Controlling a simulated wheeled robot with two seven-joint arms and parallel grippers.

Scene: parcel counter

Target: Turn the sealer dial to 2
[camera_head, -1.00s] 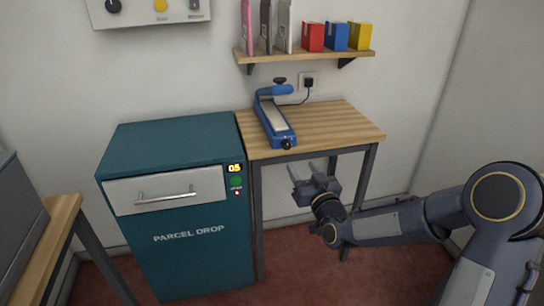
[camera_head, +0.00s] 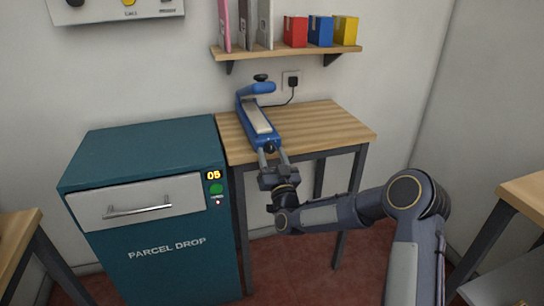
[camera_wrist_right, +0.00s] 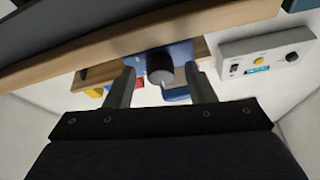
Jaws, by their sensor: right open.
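The blue sealer (camera_head: 257,122) stands on the small wooden table, its long pale bed running front to back. Its dark round dial (camera_head: 270,147) is on the front end, facing me. In the right wrist view the dial (camera_wrist_right: 160,68) sits between my two fingers; I cannot read its setting. My right gripper (camera_head: 273,157) is open in front of the sealer, with a fingertip on each side of the dial. The fingers also show in the right wrist view (camera_wrist_right: 162,82), apart from the dial. My left gripper is not in view.
A teal parcel drop cabinet (camera_head: 165,258) stands left of the wooden table (camera_head: 318,128). A shelf (camera_head: 290,50) with binders and coloured boxes hangs above. A plugged cable runs to the wall socket (camera_head: 292,81). Another table (camera_head: 525,190) is at the right.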

